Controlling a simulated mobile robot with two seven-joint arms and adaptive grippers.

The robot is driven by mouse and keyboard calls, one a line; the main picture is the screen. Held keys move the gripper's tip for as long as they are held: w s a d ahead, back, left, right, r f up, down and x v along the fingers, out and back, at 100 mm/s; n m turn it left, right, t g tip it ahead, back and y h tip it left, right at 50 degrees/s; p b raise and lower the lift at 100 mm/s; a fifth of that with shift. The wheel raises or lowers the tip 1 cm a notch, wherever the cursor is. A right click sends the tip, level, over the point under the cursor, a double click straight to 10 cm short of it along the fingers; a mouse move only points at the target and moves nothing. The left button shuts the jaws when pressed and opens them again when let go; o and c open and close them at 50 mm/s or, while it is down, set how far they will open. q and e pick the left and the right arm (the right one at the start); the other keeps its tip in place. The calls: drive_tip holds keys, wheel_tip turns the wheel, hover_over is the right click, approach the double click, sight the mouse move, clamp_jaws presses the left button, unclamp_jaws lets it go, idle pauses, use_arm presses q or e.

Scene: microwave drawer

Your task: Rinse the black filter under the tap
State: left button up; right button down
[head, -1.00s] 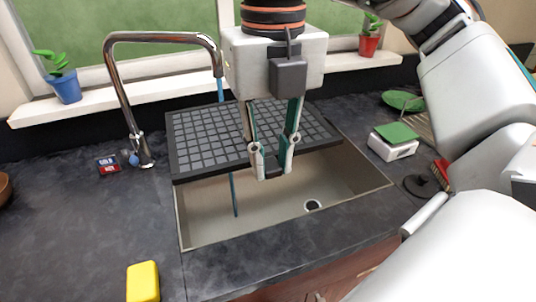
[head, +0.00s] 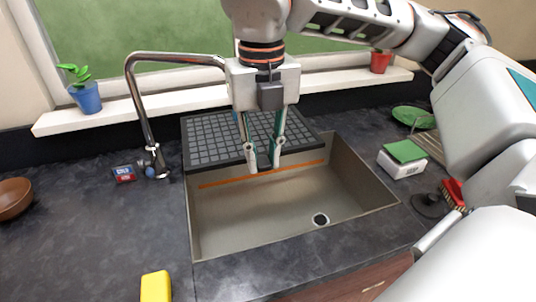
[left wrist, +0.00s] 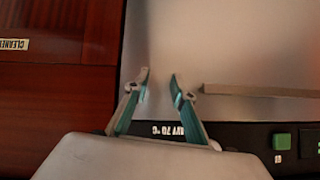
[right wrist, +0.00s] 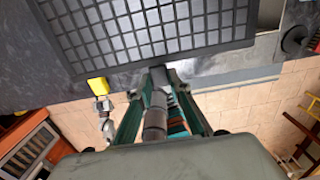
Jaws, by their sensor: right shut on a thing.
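The black filter (head: 212,138), a flat panel with a grid of grey squares, is held over the back part of the sink (head: 280,205). My right gripper (head: 263,168) is shut on its front edge; the filter also fills the top of the right wrist view (right wrist: 150,30). The chrome tap (head: 140,105) arches from the left, and its spout end is hidden behind my right gripper. A little blue shows beside the gripper above the filter; no stream shows below it. My left gripper (left wrist: 160,80) is in the left wrist view only, fingers apart and empty.
An orange strip (head: 260,175) runs along the sink's back wall. A yellow block (head: 155,287) lies on the front counter. A scale (head: 402,158) and a brush (head: 453,193) are at right. A wooden bowl (head: 14,198) is at far left; the left counter is mostly clear.

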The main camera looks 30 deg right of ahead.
sight(257, 146)
drive_tip(key=shift+w+d+f, duration=0.1)
drive_tip(key=shift+w+d, duration=0.05)
drive_tip(key=shift+w, duration=0.65)
drive_tip(key=shift+w+d+f+p, duration=0.1)
drive_tip(key=shift+w+p, duration=0.05)
drive_tip(key=shift+w, duration=0.35)
drive_tip(key=shift+w+d+f+p, duration=0.1)
drive_tip(key=shift+w+p, duration=0.05)
drive_tip(key=shift+w, duration=0.35)
use_arm(q)
drive_tip(key=shift+s+a+f, duration=0.15)
drive_tip(key=shift+s+f, duration=0.05)
drive_tip(key=shift+s, duration=0.2)
use_arm(e)
drive_tip(key=shift+w, duration=0.15)
use_arm(q)
drive_tip(key=shift+a, duration=0.15)
drive_tip(key=shift+f, duration=0.1)
